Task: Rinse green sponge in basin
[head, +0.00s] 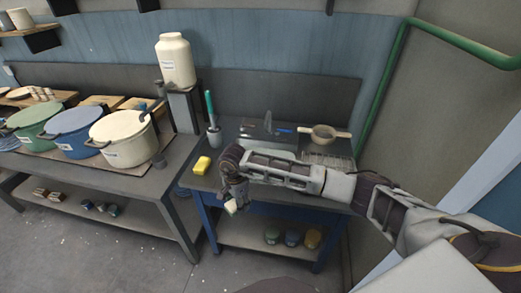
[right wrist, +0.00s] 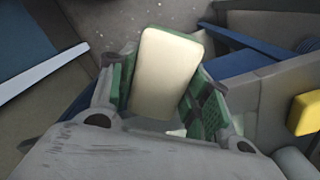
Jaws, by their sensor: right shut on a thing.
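My right gripper (head: 234,200) hangs just in front of the blue-legged table's front edge. It is shut on a small block with a pale cream face (head: 230,207). In the right wrist view the block (right wrist: 165,72) is upright between green pads of the right gripper (right wrist: 165,105). Three large basin-like pots stand on the left table: a green one (head: 32,122), a blue one (head: 74,135) and a cream one (head: 124,145). My left gripper is not in view.
A yellow block (head: 202,165) lies on the table's left corner, near a holder with a teal-handled brush (head: 210,105). A white jar (head: 175,60) stands on a pedestal. A strainer (head: 323,135) lies at the back right. A lower shelf holds three small coloured items (head: 292,238).

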